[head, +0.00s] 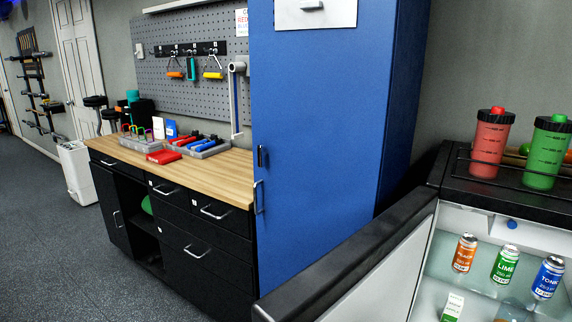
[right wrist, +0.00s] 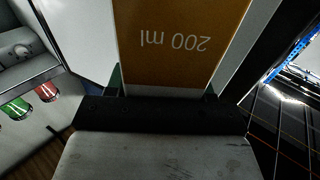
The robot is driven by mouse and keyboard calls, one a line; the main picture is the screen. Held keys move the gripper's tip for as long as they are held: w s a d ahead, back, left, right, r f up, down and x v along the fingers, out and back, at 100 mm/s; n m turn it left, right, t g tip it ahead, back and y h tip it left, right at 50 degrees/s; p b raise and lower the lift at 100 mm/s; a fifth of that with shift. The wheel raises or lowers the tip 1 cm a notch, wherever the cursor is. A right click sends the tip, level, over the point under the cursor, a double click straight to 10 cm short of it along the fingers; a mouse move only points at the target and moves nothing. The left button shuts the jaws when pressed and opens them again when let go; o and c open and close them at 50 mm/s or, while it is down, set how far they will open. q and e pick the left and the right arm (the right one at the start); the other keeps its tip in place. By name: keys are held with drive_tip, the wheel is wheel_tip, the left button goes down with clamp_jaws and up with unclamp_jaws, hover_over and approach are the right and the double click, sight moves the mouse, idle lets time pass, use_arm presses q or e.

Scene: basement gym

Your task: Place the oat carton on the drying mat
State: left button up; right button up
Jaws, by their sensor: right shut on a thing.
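In the right wrist view, my right gripper (right wrist: 162,92) is shut on an orange-brown carton (right wrist: 185,35) with white edges. The print "200 ml" on it appears upside down. Its name is out of frame, so I cannot read whether it says oat. The carton does not show in the head view. I see no drying mat in either view. My left gripper is in neither view.
An open fridge (head: 430,262) at right holds several cans and a small green-and-white carton (head: 453,306). Red (head: 491,145) and green (head: 547,152) shakers stand on top. A tall blue cabinet (head: 318,140) adjoins a wooden workbench (head: 222,172).

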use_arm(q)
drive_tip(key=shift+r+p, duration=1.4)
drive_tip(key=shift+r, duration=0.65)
use_arm(e)
drive_tip(key=w+d+r+m+h, duration=0.1)
drive_tip(key=d+r+m+h, duration=0.2)
drive_tip(key=d+r+h, duration=0.1)
drive_tip(key=shift+w+d+m+t+h, duration=0.3)
drive_tip(key=shift+w+d+t+h, duration=0.1)
drive_tip(key=shift+d+h, duration=0.35)
drive_tip(key=shift+a+r, duration=0.1)
drive_tip(key=shift+a, duration=0.05)
